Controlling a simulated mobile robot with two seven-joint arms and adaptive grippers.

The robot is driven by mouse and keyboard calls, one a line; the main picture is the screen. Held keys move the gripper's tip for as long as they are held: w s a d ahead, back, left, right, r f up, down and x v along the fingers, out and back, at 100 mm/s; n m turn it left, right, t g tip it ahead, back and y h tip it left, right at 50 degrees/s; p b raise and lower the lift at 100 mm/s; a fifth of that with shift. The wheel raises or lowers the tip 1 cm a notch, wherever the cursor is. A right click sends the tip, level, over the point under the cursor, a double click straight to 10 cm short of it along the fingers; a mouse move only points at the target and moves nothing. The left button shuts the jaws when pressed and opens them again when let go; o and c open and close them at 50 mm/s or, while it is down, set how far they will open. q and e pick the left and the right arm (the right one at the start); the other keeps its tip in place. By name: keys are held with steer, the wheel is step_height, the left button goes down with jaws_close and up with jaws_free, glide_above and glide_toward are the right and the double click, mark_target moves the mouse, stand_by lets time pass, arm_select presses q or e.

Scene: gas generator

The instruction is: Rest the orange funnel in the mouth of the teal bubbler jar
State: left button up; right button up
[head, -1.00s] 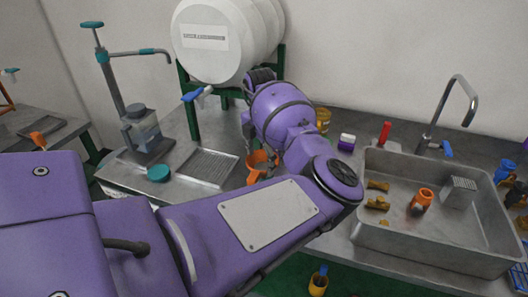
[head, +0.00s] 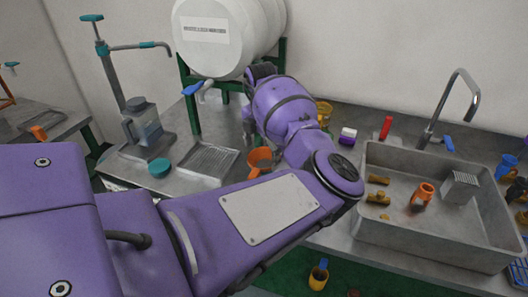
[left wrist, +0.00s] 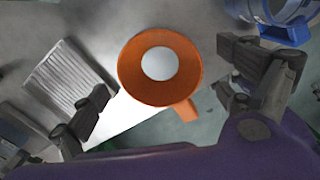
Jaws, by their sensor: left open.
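The orange funnel (head: 258,159) stands on the counter, partly hidden by my left arm in the head view. In the left wrist view, the funnel (left wrist: 149,93) shows from above as a wide ring with a pale round centre and a side handle. My left gripper (left wrist: 162,82) is open, with a finger on each side of the funnel and none clearly touching it. A blue, ring-like, clear-walled vessel (left wrist: 268,12) is cut off at the top right of the wrist view. I cannot tell whether it is the teal bubbler jar. My right gripper is not in view.
A ribbed drain tray (head: 207,161) lies left of the funnel. Further left are a teal cap (head: 159,168) and a clear jar (head: 144,125) under a stand. A white barrel (head: 222,40) stands behind. The steel sink (head: 400,230) is on the right.

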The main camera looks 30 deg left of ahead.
arm_select(q)
step_height(320, 180, up, 12)
steer(key=shift+s, duration=0.25)
steer(key=shift+a+f, duration=0.15)
steer(key=shift+f, duration=0.05)
stand_by(0.4)
